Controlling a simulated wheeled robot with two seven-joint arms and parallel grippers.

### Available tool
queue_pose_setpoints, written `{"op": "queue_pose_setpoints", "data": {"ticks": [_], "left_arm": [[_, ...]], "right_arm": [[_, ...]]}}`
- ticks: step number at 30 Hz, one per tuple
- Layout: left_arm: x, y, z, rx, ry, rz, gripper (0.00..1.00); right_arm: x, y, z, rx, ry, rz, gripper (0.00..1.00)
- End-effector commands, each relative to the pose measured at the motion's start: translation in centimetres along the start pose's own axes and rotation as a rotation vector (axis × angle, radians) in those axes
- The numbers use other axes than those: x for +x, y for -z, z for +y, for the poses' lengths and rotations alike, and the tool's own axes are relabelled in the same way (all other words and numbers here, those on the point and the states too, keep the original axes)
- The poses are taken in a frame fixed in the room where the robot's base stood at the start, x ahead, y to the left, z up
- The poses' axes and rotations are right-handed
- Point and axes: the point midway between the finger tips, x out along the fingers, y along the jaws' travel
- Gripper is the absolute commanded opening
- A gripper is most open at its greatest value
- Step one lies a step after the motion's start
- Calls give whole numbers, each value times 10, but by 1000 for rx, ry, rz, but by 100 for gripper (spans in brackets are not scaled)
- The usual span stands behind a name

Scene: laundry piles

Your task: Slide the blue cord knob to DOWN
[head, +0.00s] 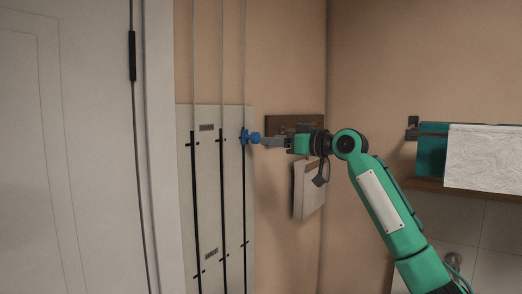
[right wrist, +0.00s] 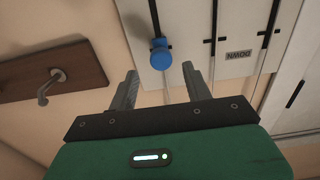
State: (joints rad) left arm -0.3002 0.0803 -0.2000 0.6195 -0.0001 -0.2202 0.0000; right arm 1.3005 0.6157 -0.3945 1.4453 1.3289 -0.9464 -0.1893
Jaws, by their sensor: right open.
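The blue cord knob (head: 245,136) sits on the rightmost of three black slots on a pale wall panel (head: 234,180), near the slot's upper end. It also shows in the right wrist view (right wrist: 161,55). My right gripper (head: 265,140) is open, with its fingertips just right of the knob. In the right wrist view, the knob lies just ahead of the gap between the open fingers (right wrist: 160,76); I cannot tell whether they touch it. My left gripper is not in view.
A lower label (head: 211,254) is too small to read. A wooden hook board (head: 280,122) is on the wall right of the panel, with a pale hanging object (head: 307,190) below. A white door (head: 65,150) stands left. Towels (head: 484,157) hang at right.

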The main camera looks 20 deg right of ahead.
Motion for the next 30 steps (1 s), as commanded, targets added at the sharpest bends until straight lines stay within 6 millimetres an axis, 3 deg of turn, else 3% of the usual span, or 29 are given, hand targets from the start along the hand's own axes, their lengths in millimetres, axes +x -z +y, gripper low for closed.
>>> {"op": "queue_pose_setpoints", "data": {"ticks": [1,6,12,30], "left_arm": [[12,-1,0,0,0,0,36],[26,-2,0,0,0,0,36],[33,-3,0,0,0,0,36],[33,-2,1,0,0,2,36]], "right_arm": [[-12,-6,1,-2,-2,2,50],[-45,-4,0,-1,-1,1,50],[-65,-1,0,-1,0,0,50],[-69,0,0,1,0,0,50]]}}
